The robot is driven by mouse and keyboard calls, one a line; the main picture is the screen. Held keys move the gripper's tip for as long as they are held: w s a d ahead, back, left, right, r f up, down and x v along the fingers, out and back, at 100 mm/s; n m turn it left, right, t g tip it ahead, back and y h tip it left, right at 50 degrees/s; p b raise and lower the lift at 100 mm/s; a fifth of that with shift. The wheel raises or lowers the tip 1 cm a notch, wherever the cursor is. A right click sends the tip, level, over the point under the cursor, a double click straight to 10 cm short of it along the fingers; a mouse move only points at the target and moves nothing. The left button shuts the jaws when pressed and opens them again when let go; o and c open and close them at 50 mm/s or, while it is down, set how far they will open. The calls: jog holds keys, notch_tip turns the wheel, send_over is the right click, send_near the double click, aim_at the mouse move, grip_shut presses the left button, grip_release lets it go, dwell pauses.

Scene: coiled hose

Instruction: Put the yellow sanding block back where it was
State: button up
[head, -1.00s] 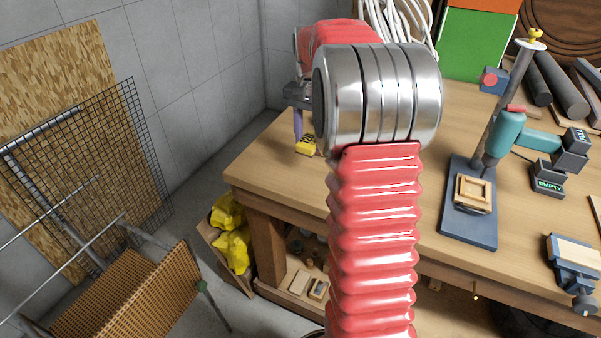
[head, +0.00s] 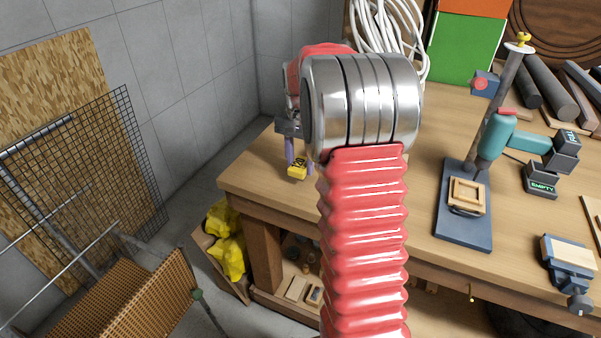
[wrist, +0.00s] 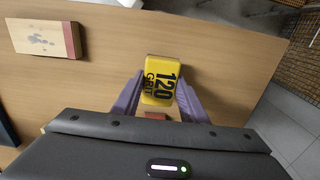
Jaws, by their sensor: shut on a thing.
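The lettering faces the wrist camera. I cannot tell whether the block touches the bench top or hangs just above it. A small reddish-brown patch (wrist: 156,116) shows below the block in the wrist view.
A pale block with a reddish edge (wrist: 42,38) lies at the upper left of the wrist view. A drill stand with a blue base (head: 463,230) and a vise (head: 568,262) stand to the right. My red arm hides the bench's middle.

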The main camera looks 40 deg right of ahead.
aim_at(300, 172)
jog(key=shift+f, duration=0.1)
jog(key=shift+f, duration=1.75)
jog(key=o, duration=1)
jog(key=shift+f, duration=0.1)
notch_tip(300, 172, up, 12)
jog(key=shift+f, duration=0.1)
jog(key=shift+r, duration=0.25)
